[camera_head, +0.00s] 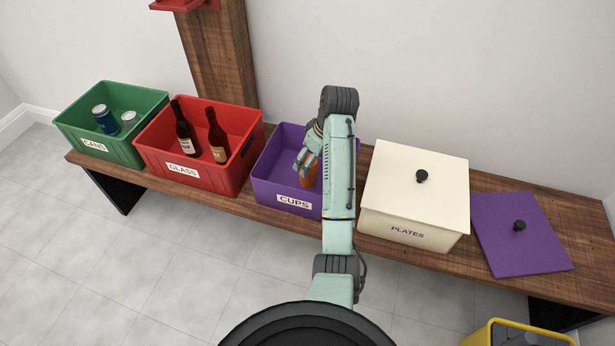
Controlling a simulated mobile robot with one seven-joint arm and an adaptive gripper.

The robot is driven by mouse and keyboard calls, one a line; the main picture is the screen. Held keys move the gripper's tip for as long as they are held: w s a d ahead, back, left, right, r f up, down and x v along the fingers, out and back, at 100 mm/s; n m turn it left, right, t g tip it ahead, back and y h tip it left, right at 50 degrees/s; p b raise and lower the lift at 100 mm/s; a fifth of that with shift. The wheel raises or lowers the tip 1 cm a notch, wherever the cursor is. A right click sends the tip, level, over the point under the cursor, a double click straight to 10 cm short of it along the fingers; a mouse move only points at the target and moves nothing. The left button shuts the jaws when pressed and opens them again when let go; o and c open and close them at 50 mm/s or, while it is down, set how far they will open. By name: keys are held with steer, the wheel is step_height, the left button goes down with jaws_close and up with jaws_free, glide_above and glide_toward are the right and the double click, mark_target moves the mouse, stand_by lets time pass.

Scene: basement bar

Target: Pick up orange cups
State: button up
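An orange cup (310,178) shows in the purple bin labelled CUPS (264,182). It is partly hidden by my gripper and arm. My gripper (304,170) reaches down into this bin from above, with its fingers at the orange cup. I cannot tell whether the fingers are closed on the cup or only beside it. My arm hides the right part of the bin, so anything else inside there is hidden.
A red GLASS bin (157,152) with two bottles and a green CANS bin (72,129) with cans stand left on the wooden bench (236,206). A lidded cream PLATES box (390,194) stands right, beside a purple lid (522,252). A yellow container (487,334) is at lower right.

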mark_target(308, 183)
steer(key=shift+w+a+x, duration=0.15)
steer(key=shift+w+x, duration=0.05)
steer(key=shift+x, duration=1.45)
steer(key=shift+w+a+x, duration=0.15)
steer(key=shift+w+x, duration=0.05)
steer(key=shift+x, duration=1.5)
steer(key=shift+r, duration=0.15)
steer(key=shift+c, duration=0.4)
steer(key=c, duration=1.1)
steer(key=shift+c, duration=0.2)
